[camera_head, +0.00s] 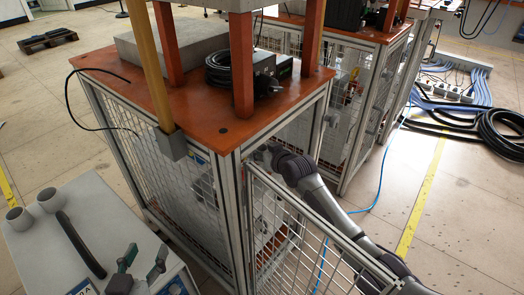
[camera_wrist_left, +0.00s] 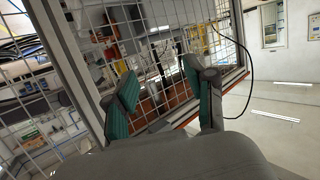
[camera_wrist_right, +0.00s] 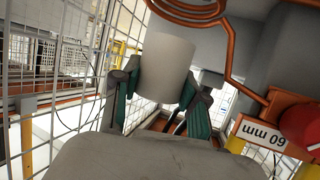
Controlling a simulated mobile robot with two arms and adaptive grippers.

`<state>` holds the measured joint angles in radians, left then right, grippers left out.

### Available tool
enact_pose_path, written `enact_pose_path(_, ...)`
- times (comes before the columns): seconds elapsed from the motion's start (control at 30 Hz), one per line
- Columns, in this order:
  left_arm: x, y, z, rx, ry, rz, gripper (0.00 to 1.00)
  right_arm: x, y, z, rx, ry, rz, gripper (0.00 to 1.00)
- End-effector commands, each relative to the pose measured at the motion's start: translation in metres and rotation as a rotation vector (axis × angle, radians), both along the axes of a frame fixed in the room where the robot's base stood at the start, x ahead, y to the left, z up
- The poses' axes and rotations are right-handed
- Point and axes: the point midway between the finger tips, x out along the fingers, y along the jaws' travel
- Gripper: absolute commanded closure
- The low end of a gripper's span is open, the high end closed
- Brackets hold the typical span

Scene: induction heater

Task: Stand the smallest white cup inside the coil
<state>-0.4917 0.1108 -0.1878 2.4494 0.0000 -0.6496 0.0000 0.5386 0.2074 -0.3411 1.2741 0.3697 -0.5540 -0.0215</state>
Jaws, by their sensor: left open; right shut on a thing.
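My right gripper (camera_wrist_right: 162,90) is shut on a plain white cup (camera_wrist_right: 164,66), with one green-padded finger on each side of it. An orange-copper coil (camera_wrist_right: 188,12) shows at the top of the right wrist view, close to the cup's far end. The cup looks apart from it, but the gap is hard to judge. In the head view the right gripper is hidden inside the mesh cage. My left gripper (camera_head: 142,260) is open and empty over the grey cabinet; it also shows in the left wrist view (camera_wrist_left: 157,92). Two other white cups (camera_head: 49,199) (camera_head: 19,218) stand on the cabinet.
A "60 mm" label (camera_wrist_right: 262,136) and a red part (camera_wrist_right: 301,126) are right of the right gripper. Mesh panels (camera_wrist_right: 60,75) stand close on its left. The cage's mesh door (camera_head: 300,240) is beside my right arm. A dark curved bar (camera_head: 80,245) lies on the grey cabinet (camera_head: 100,215).

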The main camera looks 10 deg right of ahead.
Motion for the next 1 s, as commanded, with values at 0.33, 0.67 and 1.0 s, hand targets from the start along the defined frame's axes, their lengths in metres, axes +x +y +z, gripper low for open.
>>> enact_pose_path(0.33,-0.004,0.002,-0.009,0.012,0.053,0.003,0.45,-0.001,0.000,0.001,0.000,0.000,0.000,1.00)
enact_pose_path(0.67,-0.008,0.004,-0.016,0.021,0.087,0.004,0.45,-0.001,0.000,0.001,0.000,0.000,0.000,1.00)
enact_pose_path(1.0,-0.008,0.004,-0.015,0.021,0.084,0.004,0.45,-0.001,0.000,0.001,0.000,-0.001,0.000,1.00)
